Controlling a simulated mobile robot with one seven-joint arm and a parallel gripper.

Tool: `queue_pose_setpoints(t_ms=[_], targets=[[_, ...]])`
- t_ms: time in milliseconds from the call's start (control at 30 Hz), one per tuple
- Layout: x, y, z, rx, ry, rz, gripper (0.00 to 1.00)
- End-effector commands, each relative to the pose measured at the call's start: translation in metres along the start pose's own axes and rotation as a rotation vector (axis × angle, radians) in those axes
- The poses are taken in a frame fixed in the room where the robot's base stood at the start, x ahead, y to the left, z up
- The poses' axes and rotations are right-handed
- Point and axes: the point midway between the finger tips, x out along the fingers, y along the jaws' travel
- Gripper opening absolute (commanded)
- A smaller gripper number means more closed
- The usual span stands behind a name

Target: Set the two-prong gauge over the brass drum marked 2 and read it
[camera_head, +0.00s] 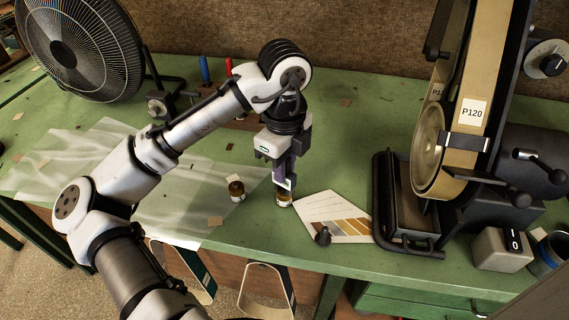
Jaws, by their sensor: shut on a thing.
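My gripper (287,160) points straight down near the middle of the bench and is shut on the gauge (279,174), a purple body with a pale face. The gauge's lower end is at a brass drum (284,201) standing on the bench below it. I cannot tell whether the prongs are around this drum or just above it, and the gauge's reading is too small to make out. No number is legible on either drum.
A belt grinder marked P120 (473,112) and a switch box (502,249) stand farther right. A fan (79,45) is back left. Translucent sheeting (170,208) covers the left bench.

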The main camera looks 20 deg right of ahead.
Motion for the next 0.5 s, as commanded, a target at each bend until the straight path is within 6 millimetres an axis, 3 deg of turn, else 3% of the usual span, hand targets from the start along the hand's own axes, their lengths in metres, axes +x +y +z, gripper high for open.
queue_pose_setpoints(t_ms=[500], targets=[[-0.034, 0.000, 0.000, 0.000, 0.000, 0.000, 0.00]])
